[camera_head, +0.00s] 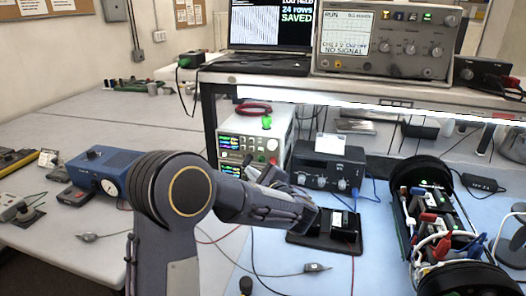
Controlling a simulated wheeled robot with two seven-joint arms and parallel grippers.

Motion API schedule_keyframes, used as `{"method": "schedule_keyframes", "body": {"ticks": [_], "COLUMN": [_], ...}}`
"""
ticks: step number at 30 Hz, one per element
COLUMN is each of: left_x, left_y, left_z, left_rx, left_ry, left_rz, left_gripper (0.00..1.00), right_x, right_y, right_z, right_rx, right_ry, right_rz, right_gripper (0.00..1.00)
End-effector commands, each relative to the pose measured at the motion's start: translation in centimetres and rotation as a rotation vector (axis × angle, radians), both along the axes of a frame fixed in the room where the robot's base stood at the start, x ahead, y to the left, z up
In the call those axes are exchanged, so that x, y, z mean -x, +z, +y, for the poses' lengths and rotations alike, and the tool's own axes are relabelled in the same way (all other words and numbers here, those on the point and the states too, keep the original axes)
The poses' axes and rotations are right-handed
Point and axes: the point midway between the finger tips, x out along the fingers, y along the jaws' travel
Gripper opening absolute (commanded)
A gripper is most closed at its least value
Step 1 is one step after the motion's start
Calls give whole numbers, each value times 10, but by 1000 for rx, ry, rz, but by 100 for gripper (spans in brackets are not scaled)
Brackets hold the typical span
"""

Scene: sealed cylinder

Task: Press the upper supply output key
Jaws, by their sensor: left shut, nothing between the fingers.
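Two white bench supplies appear stacked at the middle of the bench. The upper supply (242,143) has a lit coloured display on the left of its front and small controls on the right. The lower supply (230,169) also has a lit display, and my arm hides much of its front. The output key is too small to pick out. My left arm comes in across the lower middle. Its gripper (250,163) is shut and empty, close in front of the supplies' right side; I cannot tell whether it touches. My right gripper is not in view.
A black instrument with knobs (328,166) stands right of the supplies. A black tray (317,244) lies before it. An open cylinder with wiring (437,215) is at the right. Leads cross the mat. The shelf (350,87) overhangs, carrying a laptop and oscilloscope (388,40).

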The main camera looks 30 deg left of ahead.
Motion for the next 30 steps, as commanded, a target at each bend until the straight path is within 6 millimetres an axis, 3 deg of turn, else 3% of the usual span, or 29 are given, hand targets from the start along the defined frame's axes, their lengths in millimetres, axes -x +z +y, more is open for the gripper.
{"method": "schedule_keyframes", "body": {"ticks": [8, 19, 30], "left_x": [-11, -60, -85], "left_y": [1, 2, -1], "left_z": [3, 15, 21], "left_rx": [1, 2, 2], "left_ry": [0, 2, 1], "left_rz": [2, 1, 1], "left_gripper": [0, 0, 0], "right_x": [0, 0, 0], "right_y": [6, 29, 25], "right_z": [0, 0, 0], "right_rx": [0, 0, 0], "right_ry": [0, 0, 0], "right_rz": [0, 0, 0], "right_gripper": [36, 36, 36]}}
